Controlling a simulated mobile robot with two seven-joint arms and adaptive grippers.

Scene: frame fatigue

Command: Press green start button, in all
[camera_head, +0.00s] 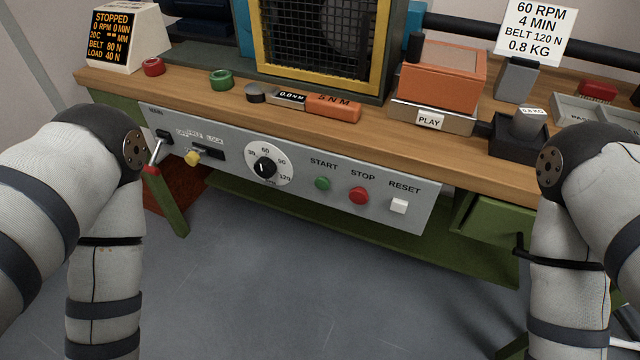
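The green start button (322,183) sits on the grey control panel (240,201) on the front of the workbench, under the label START. The red STOP button (358,195) is just right of it, and the white RESET button (398,206) is farther right. A dial (265,167) with a black knob is to its left. The display (112,39) at the top left reads STOPPED and 0 RPM. My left arm comes in at the left and my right arm at the right. Neither gripper is in view, and nothing covers the green button.
A lever (155,150) with a red tip and a yellow key-like part (192,158) stick out at the panel's left. A torque tool (332,107), an orange block (443,72) and a card (541,29) reading 60 RPM are on the bench. Space before the panel is clear.

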